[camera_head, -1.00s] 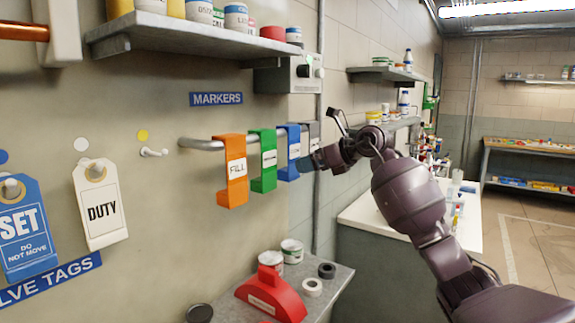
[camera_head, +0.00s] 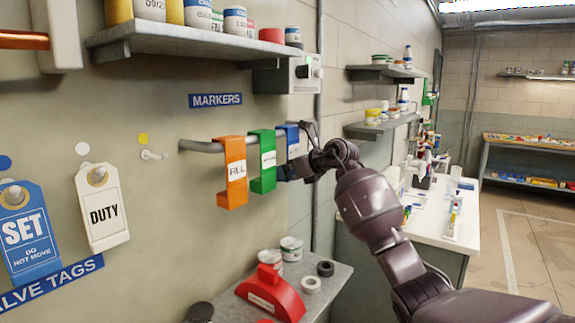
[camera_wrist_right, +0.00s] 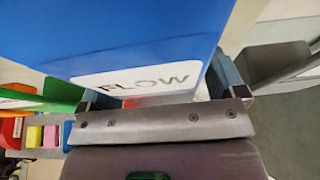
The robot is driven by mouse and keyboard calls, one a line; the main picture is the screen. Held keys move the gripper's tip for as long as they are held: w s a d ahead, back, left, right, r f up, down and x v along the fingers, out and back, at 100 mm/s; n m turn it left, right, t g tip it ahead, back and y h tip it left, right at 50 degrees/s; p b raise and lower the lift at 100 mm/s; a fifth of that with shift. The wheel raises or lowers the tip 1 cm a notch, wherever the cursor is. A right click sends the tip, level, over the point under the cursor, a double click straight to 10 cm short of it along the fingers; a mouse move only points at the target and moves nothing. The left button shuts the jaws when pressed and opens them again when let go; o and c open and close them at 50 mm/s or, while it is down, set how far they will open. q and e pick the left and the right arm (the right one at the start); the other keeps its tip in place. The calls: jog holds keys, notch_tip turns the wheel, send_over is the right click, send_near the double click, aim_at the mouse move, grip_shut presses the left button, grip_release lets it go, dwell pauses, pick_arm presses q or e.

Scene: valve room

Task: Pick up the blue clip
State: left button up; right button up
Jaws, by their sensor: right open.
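The blue clip (camera_head: 292,135) hangs on the marker rail (camera_head: 200,147), to the right of the green clip (camera_head: 263,162) and the orange clip (camera_head: 233,172). In the right wrist view, the blue clip (camera_wrist_right: 140,40) is close and large, with a white FLOW label. My right gripper (camera_head: 299,158) is at the blue clip and hides its lower part in the head view. In the right wrist view, its open fingers (camera_wrist_right: 160,90) stand at either side of the label's part of the clip. I cannot tell whether they touch it. My left gripper is not in view.
A grey piece (camera_wrist_right: 275,65) stands close to the clip at right in the wrist view. A shelf with cans (camera_head: 170,35) is above the rail. A red object (camera_head: 272,293) and tape rolls sit on a ledge (camera_head: 328,290) below. Tags hang at left.

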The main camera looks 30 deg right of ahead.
jog(key=c, duration=0.9)
jog(key=shift+c, duration=0.6)
jog(key=shift+r, duration=0.15)
